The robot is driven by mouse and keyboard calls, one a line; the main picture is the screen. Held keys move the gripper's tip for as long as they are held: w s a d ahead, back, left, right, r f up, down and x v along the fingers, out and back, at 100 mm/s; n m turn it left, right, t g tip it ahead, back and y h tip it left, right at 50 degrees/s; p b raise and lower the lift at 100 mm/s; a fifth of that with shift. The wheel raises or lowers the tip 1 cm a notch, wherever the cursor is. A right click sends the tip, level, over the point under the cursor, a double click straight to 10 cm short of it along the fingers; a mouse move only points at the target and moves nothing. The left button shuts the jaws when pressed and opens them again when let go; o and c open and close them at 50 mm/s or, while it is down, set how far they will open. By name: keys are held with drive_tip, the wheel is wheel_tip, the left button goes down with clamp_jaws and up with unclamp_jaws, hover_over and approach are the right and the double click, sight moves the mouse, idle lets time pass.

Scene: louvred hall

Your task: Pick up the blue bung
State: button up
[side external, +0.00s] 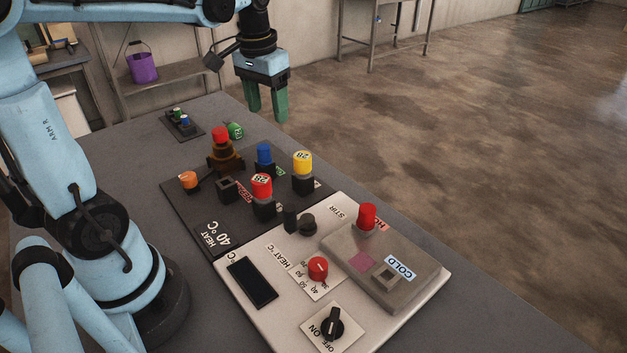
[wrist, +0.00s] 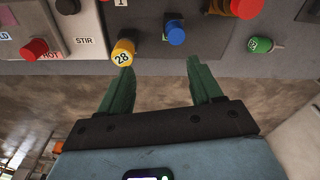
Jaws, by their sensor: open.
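A white control panel (side external: 232,308) carries a COLD/HOT block (side external: 340,250). A small rack (side external: 181,127) stands farther back.

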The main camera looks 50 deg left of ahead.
sight(263, 147)
drive_tip(key=shift+g, duration=0.5)
drive_tip(key=f, duration=0.2)
drive_tip(key=a+f, duration=0.1)
drive_tip(key=f, duration=0.1)
drive_tip(key=a+f, duration=0.1)
drive_tip(key=f, duration=0.2)
drive_tip(key=shift+w+a, duration=0.2)
drive_tip(key=shift+w, duration=0.05)
drive_tip(key=shift+s+a+f, duration=0.15)
drive_tip(key=shift+f, duration=0.8)
drive_tip(key=shift+s+a+f, duration=0.15)
drive_tip(key=shift+f, duration=1.5)
drive_tip(key=c, duration=1.1)
